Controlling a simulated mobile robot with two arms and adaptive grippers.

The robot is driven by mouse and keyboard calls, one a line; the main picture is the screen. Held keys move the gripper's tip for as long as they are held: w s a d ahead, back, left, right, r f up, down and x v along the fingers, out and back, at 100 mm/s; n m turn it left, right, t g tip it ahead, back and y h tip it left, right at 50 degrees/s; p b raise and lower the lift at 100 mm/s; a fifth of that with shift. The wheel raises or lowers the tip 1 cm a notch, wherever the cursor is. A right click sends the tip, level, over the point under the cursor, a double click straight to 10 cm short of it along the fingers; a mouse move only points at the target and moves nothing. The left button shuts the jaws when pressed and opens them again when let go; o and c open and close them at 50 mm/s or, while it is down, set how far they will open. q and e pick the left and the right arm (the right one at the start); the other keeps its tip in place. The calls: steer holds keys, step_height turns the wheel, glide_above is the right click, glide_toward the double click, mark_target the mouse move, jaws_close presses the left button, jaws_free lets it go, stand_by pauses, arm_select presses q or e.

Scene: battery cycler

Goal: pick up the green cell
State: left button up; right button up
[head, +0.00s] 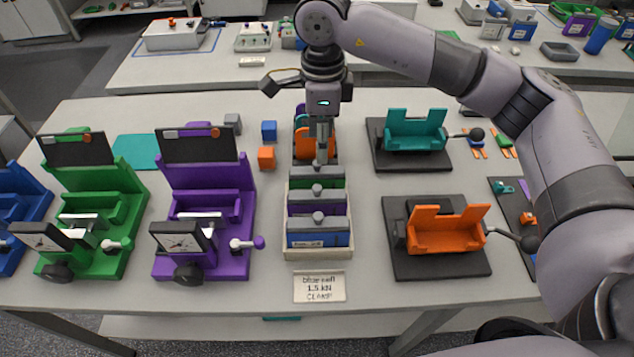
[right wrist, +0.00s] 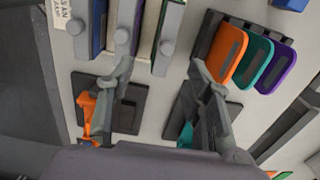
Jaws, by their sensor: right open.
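The green cell (head: 304,183) stands in a pale tray (head: 289,232), behind a purple cell (head: 304,209) and a blue cell (head: 316,239). Each has a grey top with a round knob. My right gripper (head: 323,155) points down just behind the green cell's top in the head view. In the right wrist view my right gripper (right wrist: 160,66) is open and empty. The green cell's grey top and knob (right wrist: 167,48) show ahead, between its spread fingertips. Whether a finger touches it I cannot tell. My left gripper is not in view.
A dark rack (right wrist: 200,52) with orange, teal and purple pieces stands close behind the tray. Green (head: 122,205) and purple (head: 238,197) fixtures with gauges are at left; teal (head: 413,130) and orange (head: 447,230) fixtures at right. A "blue cell 1.5 kN CLAMP" card (head: 319,287) lies in front.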

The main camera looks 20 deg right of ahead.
mark_target(317, 175)
step_height(317, 175, down, 6)
steer(key=shift+w+f+p, duration=0.15)
steer(key=shift+f+p, duration=0.1)
steer(key=shift+p, duration=0.55)
steer(key=shift+f, duration=0.2)
steer(key=f+p, duration=0.1)
steer(key=f, duration=0.2)
steer(key=f+p, duration=0.1)
steer(key=shift+w+a+f+p, duration=0.25)
steer(key=shift+w+p, duration=0.1)
steer(key=shift+f, duration=0.25)
steer(key=shift+c, duration=0.4)
jaws_close()
steer(key=shift+r, duration=0.15)
